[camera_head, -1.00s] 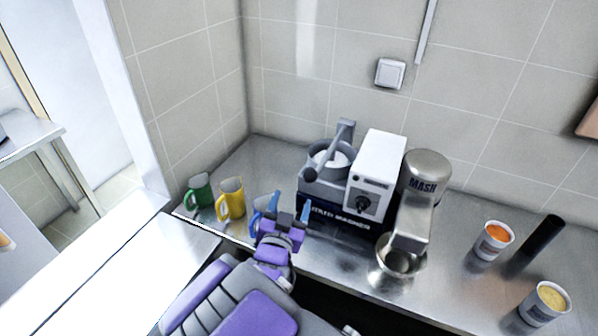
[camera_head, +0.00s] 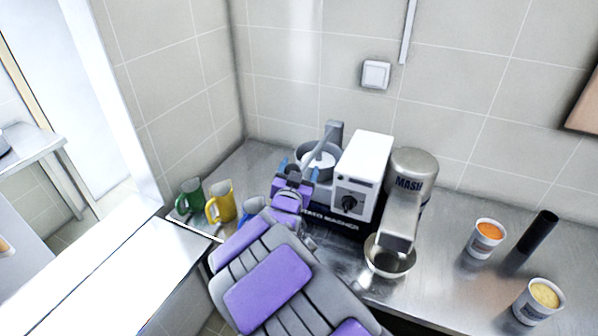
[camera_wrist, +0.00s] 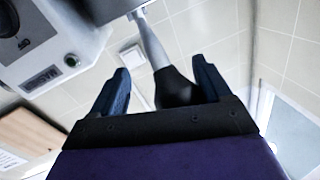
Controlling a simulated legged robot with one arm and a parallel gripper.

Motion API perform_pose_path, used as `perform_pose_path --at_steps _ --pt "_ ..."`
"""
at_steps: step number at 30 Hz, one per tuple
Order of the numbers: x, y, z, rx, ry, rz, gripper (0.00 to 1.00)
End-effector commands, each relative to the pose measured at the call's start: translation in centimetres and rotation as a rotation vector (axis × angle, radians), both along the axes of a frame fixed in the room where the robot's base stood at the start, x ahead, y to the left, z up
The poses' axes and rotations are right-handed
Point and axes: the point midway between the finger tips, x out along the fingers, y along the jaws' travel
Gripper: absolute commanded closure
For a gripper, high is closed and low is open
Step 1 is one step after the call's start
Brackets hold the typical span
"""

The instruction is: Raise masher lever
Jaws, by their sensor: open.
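The potato masher has a white housing (camera_head: 362,165) with a black dial and stands on the steel counter. Its lever is a grey bar (camera_head: 322,143) slanting down and left from a bracket over the round hopper. In the wrist view, the lever shaft (camera_wrist: 152,45) ends in a dark knob (camera_wrist: 174,88). My gripper (camera_head: 298,168) is open, with a blue finger on each side of the knob in the wrist view. I cannot tell whether the fingers touch it. In the head view my gripper hides the knob.
A green mug (camera_head: 190,195) and a yellow mug (camera_head: 222,203) stand left of my arm. A metal bowl (camera_head: 390,262) sits under the masher's MASH-labelled spout. Two filled cups (camera_head: 486,238) (camera_head: 540,298) and a black cylinder (camera_head: 538,232) stand at the right. A tiled wall rises behind.

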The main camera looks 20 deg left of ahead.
Motion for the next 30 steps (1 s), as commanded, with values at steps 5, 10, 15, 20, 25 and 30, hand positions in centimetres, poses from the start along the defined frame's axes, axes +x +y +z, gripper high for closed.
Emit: perform_pose_path --at_steps 5,10,15,20,25,30 --pt "0.22 0.27 -0.38 -0.002 0.003 -0.006 0.31" --pt "0.13 0.05 -0.22 0.001 0.002 -0.006 0.38" --pt "0.06 -0.41 0.09 0.005 0.0 -0.003 0.54" --pt "0.07 -0.37 0.0 0.004 0.001 -0.007 0.7" --pt "0.13 -0.34 -0.12 0.004 0.002 -0.008 0.86" --pt "0.2 -0.35 -0.16 0.004 0.003 -0.008 1.0"
